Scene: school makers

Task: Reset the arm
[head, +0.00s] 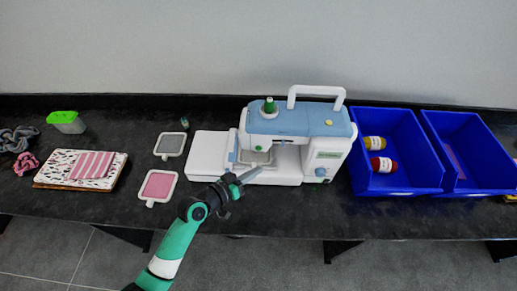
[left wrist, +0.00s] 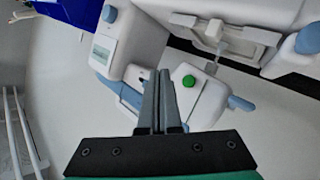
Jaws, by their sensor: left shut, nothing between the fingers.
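My left arm comes in from the bottom of the head view. Its gripper (head: 246,177) is in front of the sewing machine (head: 325,126), near the front edge of the machine's white bed. In the left wrist view the two fingers of my left gripper (left wrist: 159,75) lie together, with nothing between them. I cannot tell whether the gripper touches the machine. My right gripper is in neither view.
Two blue bins (head: 437,188) stand at the right; the nearer-left one holds a yellow and a red spool (head: 383,165). At the left are two framed fabric pieces (head: 158,186), a patterned board with striped cloth (head: 92,165), a green-lidded box (head: 67,123) and rope bundles (head: 16,139).

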